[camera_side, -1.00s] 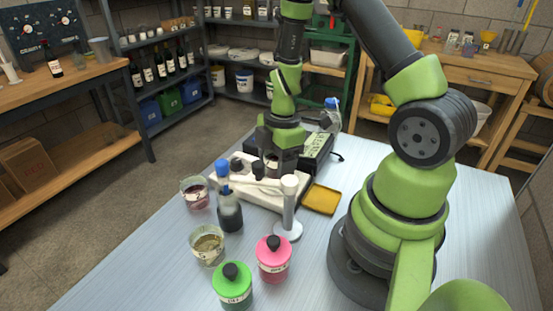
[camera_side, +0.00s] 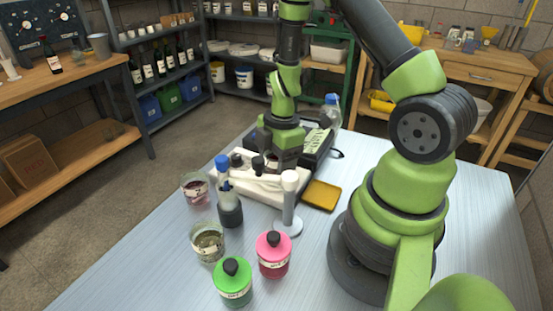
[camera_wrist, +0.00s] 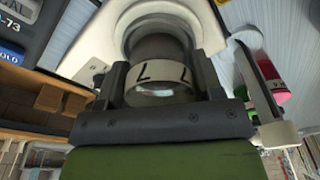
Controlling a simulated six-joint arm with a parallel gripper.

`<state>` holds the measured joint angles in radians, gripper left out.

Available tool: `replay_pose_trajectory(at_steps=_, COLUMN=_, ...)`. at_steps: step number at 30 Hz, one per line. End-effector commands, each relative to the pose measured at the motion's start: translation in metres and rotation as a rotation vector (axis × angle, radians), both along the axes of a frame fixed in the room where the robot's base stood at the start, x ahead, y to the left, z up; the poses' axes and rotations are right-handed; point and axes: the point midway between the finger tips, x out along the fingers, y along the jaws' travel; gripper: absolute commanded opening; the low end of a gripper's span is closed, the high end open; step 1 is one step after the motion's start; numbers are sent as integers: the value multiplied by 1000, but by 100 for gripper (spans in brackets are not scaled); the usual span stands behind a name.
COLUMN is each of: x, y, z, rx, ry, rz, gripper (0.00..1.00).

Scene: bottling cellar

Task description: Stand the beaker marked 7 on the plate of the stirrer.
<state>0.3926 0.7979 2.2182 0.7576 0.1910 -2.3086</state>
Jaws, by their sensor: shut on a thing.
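My gripper (camera_side: 284,163) is shut on a glass beaker (camera_wrist: 160,92), one finger on each side of it. In the wrist view its white label band shows two marks that look like upside-down 7s. The stirrer is a white device (camera_side: 246,178) on the table, below my gripper. In the wrist view its pale round top (camera_wrist: 112,38) surrounds the beaker's far end. The beaker is over the plate, and I cannot tell whether it touches. In the side view my gripper and the stirrer's clutter hide most of the beaker.
Near the stirrer stand a beaker with dark red liquid (camera_side: 196,190), a blue-capped dark bottle (camera_side: 230,212), a white post on a round foot (camera_side: 289,205) and a beaker (camera_side: 208,243). Green (camera_side: 232,285) and pink (camera_side: 273,258) jars stand in front. A yellow tray (camera_side: 322,195) lies right.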

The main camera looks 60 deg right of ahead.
Motion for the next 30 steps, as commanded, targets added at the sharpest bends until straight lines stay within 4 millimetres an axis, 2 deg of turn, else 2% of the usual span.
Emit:
replay_pose_trajectory(at_steps=23, x=0, y=0, z=-5, rx=1, ry=0, rz=-2, gripper=35)
replay_pose_trajectory(at_steps=24, x=0, y=0, z=-5, rx=1, ry=0, rz=-1, gripper=65)
replay_pose_trajectory(at_steps=27, x=0, y=0, z=-5, rx=1, ry=0, rz=-1, gripper=88)
replay_pose_trajectory(at_steps=30, x=0, y=0, z=-5, rx=1, ry=0, rz=-1, gripper=90)
